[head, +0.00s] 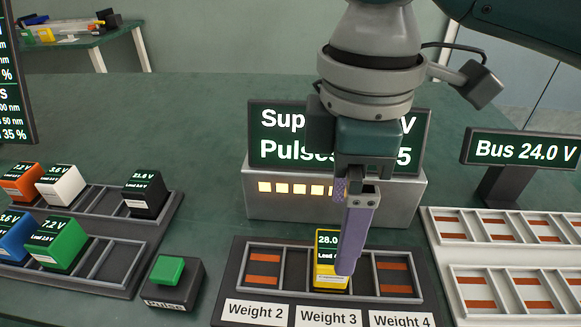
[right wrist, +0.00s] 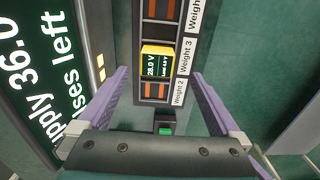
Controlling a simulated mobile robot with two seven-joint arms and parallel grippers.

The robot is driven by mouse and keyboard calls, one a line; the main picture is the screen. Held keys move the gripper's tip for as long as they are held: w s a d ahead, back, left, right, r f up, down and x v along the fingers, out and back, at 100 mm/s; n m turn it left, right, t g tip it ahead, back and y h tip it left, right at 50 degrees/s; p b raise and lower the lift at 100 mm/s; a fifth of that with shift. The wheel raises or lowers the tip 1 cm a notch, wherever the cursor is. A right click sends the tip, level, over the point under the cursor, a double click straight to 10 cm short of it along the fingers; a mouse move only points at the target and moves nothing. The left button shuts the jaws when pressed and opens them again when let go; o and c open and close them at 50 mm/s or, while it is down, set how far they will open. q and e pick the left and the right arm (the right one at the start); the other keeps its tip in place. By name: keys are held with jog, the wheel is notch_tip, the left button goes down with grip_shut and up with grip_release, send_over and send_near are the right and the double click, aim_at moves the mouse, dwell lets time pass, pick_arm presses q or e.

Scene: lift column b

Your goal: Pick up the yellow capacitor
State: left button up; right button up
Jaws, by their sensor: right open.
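The yellow capacitor (head: 324,280), marked 28.0 V, sits in the middle slot of a dark holder (head: 232,290), above the label Weight 3. My right gripper (head: 346,268) is above it, pointing down, and one purple finger hides its right side in the head view. In the right wrist view the capacitor (right wrist: 157,49) lies ahead between the two spread purple fingers of my right gripper (right wrist: 160,73). The gripper is open and empty. I cannot tell how far the fingertips are above the capacitor. My left gripper is not in view.
The Weight 2 and Weight 4 slots beside it are empty. A supply box (head: 400,202) with a screen stands behind. A green pulse button (head: 168,270) and a rack (head: 160,225) of several capacitors are at left. An empty white rack (head: 438,236) is at right.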

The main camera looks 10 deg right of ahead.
aim_at(334, 247)
notch_tip(334, 247, down, 2)
jog(key=shift+a+f, duration=0.1)
jog(key=shift+f, duration=0.1)
jog(key=f, duration=0.1)
jog(key=f+b, duration=0.1)
jog(key=f, duration=0.1)
jog(key=f+b, duration=0.1)
jog(key=f, duration=0.1)
jog(key=shift+w+f, duration=0.2)
jog(key=shift+w, duration=0.05)
grip_shut()
jog(key=shift+r, duration=0.1)
dwell(0.3)
jog(key=shift+r, duration=0.1)
